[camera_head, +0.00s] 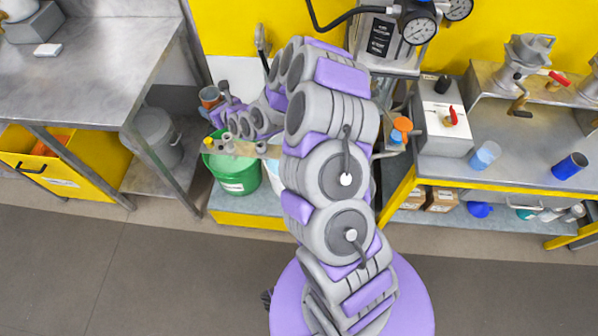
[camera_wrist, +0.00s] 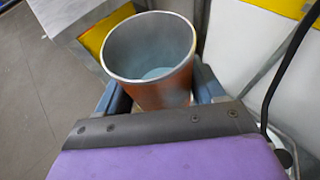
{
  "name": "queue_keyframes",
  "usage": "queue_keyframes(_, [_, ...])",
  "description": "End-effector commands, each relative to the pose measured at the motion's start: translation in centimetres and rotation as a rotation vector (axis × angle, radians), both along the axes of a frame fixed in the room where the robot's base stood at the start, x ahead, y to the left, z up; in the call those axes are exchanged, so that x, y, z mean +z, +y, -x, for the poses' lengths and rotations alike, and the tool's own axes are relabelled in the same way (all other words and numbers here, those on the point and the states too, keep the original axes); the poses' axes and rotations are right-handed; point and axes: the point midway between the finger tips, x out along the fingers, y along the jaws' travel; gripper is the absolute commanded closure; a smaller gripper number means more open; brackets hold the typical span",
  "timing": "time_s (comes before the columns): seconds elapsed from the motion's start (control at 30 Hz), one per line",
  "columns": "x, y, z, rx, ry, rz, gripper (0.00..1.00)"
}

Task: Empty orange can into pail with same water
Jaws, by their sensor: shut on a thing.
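My gripper (camera_head: 222,107) is shut on the orange can (camera_head: 209,95), above the back of the green pail. In the wrist view the orange can (camera_wrist: 165,84) stands between the fingers, mouth up, with pale blue water (camera_wrist: 157,74) low inside. The green pail (camera_head: 236,178) stands on a low shelf; the part of its contents that shows looks pale green. A second, whitish pail (camera_head: 273,172) with light blue contents is beside it, mostly hidden behind my arm.
A steel table (camera_head: 85,75) is at the left, with a grey bin (camera_head: 157,135) and a yellow drawer (camera_head: 65,165) below. At the right, a bench holds a pale blue cup (camera_head: 486,155) and a dark blue cup (camera_head: 570,166). A gauge (camera_head: 419,28) is behind my arm.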

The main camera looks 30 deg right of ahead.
Motion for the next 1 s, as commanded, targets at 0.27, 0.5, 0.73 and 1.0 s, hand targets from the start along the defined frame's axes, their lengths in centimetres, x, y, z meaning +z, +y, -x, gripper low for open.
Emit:
queue_keyframes(0.27, [-7.9,-0.6,0.7,-0.050,0.004,0.001,0.70])
queue_keyframes(0.5, [-13.9,-1.7,1.9,-0.093,0.002,0.003,0.70])
queue_keyframes(0.73, [-19.4,-3.1,3.7,-0.131,0.005,0.003,0.70])
queue_keyframes(1.0, [-25.1,-5.4,6.1,-0.173,0.001,0.004,0.70])
